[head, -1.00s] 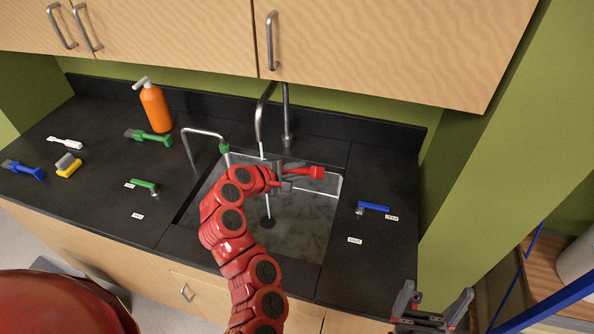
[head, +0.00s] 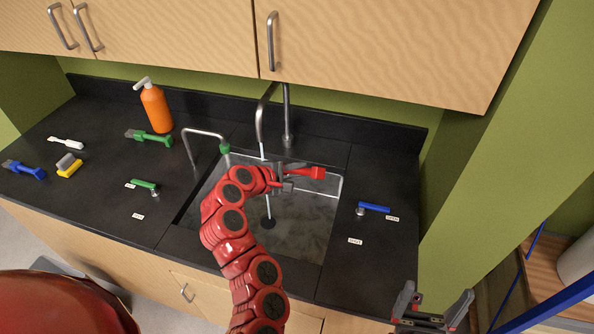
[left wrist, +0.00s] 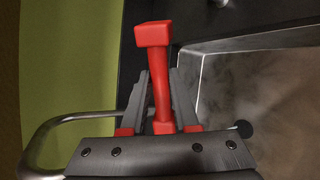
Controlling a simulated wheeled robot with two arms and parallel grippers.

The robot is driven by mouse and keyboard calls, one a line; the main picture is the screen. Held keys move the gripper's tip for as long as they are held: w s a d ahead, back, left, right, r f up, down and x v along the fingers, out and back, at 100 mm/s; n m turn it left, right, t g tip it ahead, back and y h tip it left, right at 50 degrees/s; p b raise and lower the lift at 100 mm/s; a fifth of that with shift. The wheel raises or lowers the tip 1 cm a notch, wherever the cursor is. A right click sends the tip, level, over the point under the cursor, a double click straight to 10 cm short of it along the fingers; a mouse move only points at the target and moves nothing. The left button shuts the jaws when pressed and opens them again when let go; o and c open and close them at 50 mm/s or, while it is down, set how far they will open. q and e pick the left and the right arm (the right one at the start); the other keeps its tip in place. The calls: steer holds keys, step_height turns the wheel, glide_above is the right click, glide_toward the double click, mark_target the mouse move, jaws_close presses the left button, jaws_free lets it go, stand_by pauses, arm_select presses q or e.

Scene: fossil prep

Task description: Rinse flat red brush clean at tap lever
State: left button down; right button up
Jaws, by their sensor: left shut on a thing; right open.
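The red brush (head: 310,173) is held over the sink (head: 327,230) by my left gripper (head: 279,179), shut on it. Its red handle (left wrist: 161,85) shows between the fingers (left wrist: 160,100) in the left wrist view; its bristle end is hidden. The grey tap spout (head: 266,105) stands behind my gripper. A thin pale stream of water (head: 267,206) falls past my gripper towards the dark drain (head: 267,223). The blue tap lever (head: 374,207) on the right counter points at a small label, perhaps OPEN. My right gripper (head: 436,300) is open and empty at the lower right.
A second tap with a green tip (head: 224,148) and a green lever (head: 144,184) stand left of the sink. Green (head: 149,137), white (head: 65,142), yellow (head: 69,166) and blue (head: 24,169) brushes and an orange bottle (head: 155,107) are on the left counter. Cabinets (head: 390,50) hang above.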

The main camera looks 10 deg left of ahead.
arm_select(q)
steer(key=shift+a, duration=0.15)
steer(key=shift+a+b, duration=0.4)
steer(key=shift+a, duration=0.1)
steer(key=shift+s+d+r+p, duration=0.25)
steer(key=shift+s+p, duration=0.15)
steer(key=shift+p, duration=0.1)
steer(key=s+d+r+p, duration=0.1)
steer(key=s+d+p, duration=0.1)
steer(key=s, duration=0.3)
steer(key=s+d+r+p, duration=0.1)
steer(key=s+p, duration=0.3)
steer(key=s, duration=0.1)
steer(key=shift+s+d+r+p, duration=0.25)
steer(key=shift+d+p, duration=0.15)
